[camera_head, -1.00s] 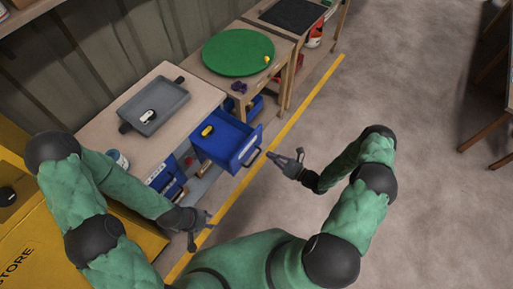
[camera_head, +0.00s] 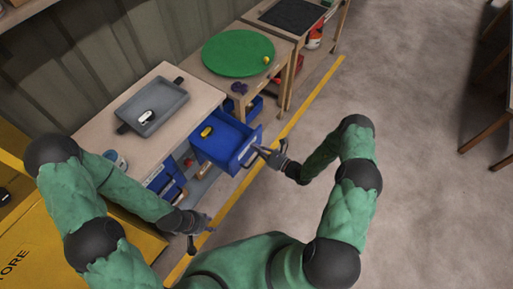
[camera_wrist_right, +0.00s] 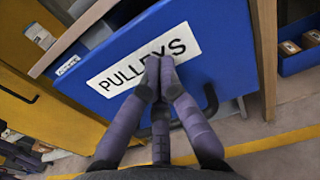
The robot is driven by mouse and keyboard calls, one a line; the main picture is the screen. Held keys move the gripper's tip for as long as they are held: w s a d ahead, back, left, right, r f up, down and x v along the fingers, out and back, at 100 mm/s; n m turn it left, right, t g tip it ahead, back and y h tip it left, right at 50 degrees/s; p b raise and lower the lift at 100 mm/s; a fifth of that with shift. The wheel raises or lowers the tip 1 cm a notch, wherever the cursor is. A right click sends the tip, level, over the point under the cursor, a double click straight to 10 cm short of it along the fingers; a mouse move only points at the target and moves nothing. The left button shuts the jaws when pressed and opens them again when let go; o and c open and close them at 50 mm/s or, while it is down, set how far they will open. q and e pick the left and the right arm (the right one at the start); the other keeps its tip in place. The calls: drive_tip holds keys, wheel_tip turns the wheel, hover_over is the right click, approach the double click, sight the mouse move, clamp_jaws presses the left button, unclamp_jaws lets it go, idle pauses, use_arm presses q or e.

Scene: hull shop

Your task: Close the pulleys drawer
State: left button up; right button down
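The blue pulleys drawer (camera_head: 226,144) is pulled out from under the workbench, with a yellow and black object (camera_head: 207,131) inside. Its front, with a white "PULLEYS" label (camera_wrist_right: 145,65), fills much of the right wrist view. The dark handle (camera_wrist_right: 208,104) is just right of my fingers there. My right gripper (camera_head: 271,148) is at the drawer front, its fingers spread in the head view. In the right wrist view two fingertips lie over the label; I cannot tell whether they touch. My left gripper (camera_head: 203,231) is open and empty, away from the drawer.
The wooden workbench (camera_head: 195,98) bears a grey tray (camera_head: 160,112). Another blue drawer (camera_head: 166,181) is beside the open one. A table with a green disc (camera_head: 238,53) stands further back.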

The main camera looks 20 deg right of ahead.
drive_tip(key=b+x, duration=0.7)
drive_tip(key=x, duration=1.6)
drive_tip(key=shift+w+a, duration=0.15)
drive_tip(key=shift+a, duration=0.05)
drive_tip(key=shift+w+a, duration=0.2)
drive_tip(key=shift+w, duration=0.1)
drive_tip(key=shift+r, duration=0.2)
drive_tip(key=shift+w+r, duration=0.1)
